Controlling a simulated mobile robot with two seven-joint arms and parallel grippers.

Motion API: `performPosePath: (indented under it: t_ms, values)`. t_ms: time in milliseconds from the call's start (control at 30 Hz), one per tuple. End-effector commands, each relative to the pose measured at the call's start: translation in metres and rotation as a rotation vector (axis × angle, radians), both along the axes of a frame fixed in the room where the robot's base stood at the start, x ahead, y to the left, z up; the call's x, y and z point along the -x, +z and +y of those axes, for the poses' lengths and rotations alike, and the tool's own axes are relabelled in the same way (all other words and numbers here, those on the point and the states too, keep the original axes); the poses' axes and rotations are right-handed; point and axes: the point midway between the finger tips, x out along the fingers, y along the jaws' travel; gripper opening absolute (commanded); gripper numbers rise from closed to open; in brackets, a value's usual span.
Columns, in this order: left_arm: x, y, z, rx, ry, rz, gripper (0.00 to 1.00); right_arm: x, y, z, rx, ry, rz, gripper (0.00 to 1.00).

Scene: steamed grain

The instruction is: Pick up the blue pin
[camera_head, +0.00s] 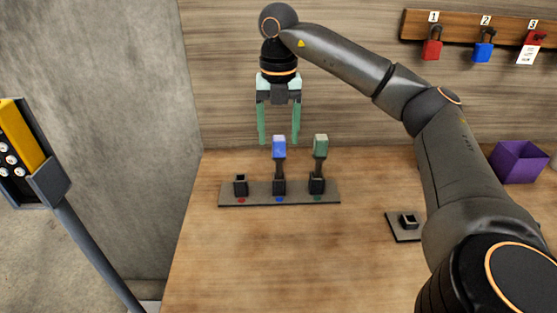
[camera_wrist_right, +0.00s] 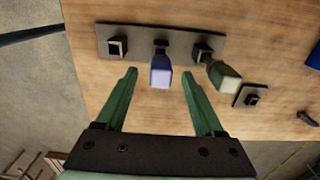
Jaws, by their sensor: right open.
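The blue pin (camera_head: 279,148) stands upright in the middle socket of a grey base strip (camera_head: 260,200) on the table. A green pin (camera_head: 320,147) stands in the right socket, and the left socket, by a red dot, is empty. My right gripper (camera_head: 278,140) is open and points down just above the blue pin. In the right wrist view, the blue pin (camera_wrist_right: 161,72) shows between the two green fingers (camera_wrist_right: 160,75), apart from both. The green pin (camera_wrist_right: 222,75) is outside the fingers in that view. My left gripper is not in view.
A small plate with a socket (camera_head: 407,222) lies to the right on the table. A purple box (camera_head: 518,161) stands at the far right. Padlocks hang on a wooden rail (camera_head: 460,27) on the wall. The table's front left is clear.

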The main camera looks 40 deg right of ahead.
Motion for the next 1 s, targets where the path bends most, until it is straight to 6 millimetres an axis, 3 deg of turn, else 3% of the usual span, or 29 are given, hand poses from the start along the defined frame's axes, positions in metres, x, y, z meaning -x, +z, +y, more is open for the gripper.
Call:
performPosePath:
  t_ms: [400,700,1000]
  values:
    - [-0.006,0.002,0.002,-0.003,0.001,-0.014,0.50,0.003,-0.050,-0.001,0.000,0.000,0.003,0.70]
    - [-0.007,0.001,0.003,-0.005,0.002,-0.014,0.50,0.002,-0.055,0.000,0.000,0.000,0.000,0.70]
    - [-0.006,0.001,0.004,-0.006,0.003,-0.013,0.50,0.002,-0.055,-0.001,0.000,0.000,0.000,0.36]
